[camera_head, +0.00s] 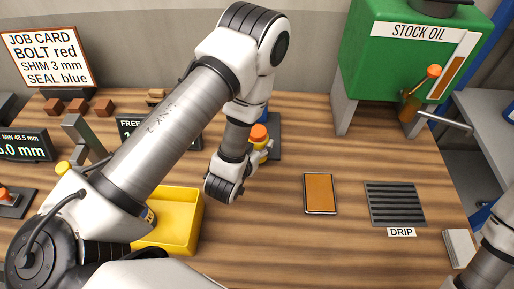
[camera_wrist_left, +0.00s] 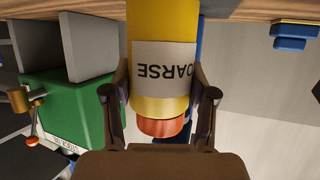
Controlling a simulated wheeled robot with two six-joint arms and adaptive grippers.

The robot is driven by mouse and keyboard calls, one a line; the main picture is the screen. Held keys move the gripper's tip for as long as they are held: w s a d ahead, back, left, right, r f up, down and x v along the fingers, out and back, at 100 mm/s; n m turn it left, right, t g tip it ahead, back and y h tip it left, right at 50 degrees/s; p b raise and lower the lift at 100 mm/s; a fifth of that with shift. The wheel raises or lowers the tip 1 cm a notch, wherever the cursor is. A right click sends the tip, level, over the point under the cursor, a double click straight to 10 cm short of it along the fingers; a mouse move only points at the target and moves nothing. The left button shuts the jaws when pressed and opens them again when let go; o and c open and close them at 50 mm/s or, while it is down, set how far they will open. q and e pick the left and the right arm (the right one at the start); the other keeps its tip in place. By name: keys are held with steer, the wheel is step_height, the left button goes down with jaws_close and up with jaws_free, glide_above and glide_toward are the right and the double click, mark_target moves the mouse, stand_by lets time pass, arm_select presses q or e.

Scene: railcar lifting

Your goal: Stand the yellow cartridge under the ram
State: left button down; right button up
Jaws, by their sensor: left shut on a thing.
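The yellow cartridge (camera_wrist_left: 163,85) has a pale label reading "COARSE" and an orange-red cap (camera_wrist_left: 160,127). My left gripper (camera_wrist_left: 160,100) is shut around its sides; the left wrist view is upside down. In the head view my left gripper (camera_head: 262,152) is at the middle of the bench, and the cartridge's orange cap (camera_head: 258,132) shows above it. A dark base plate (camera_head: 275,136) with a blue part lies just behind, mostly hidden by my arm. The ram cannot be clearly made out. Whether the cartridge touches the surface cannot be told. My right gripper is out of view.
A yellow bin (camera_head: 190,215) stands left of the gripper. An orange-topped pad (camera_head: 320,194) and a drip grate (camera_head: 395,203) lie to the right. The green stock oil tank (camera_head: 400,60) stands at the back right. Bare bench lies between gripper and pad.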

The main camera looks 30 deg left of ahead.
arm_select(q)
steer(key=shift+w+a, duration=0.6)
steer(key=shift+w, duration=0.65)
steer(key=shift+w+a, duration=0.65)
steer(key=shift+w, duration=0.6)
steer(key=shift+w+a, duration=0.6)
steer(key=shift+w, duration=0.65)
steer(key=shift+f+b, duration=0.35)
steer(key=shift+f, duration=0.15)
steer(key=shift+f, duration=0.2)
steer(key=shift+s+d+f+b, duration=0.1)
steer(key=shift+s+f+b, duration=0.15)
steer(key=shift+f+b, duration=0.15)
steer(key=shift+c, duration=2.1)
jaws_free()
steer(key=shift+o, duration=0.8)
steer(key=shift+w, duration=0.25)
steer(key=shift+r, duration=0.1)
steer(key=v, duration=1.2)
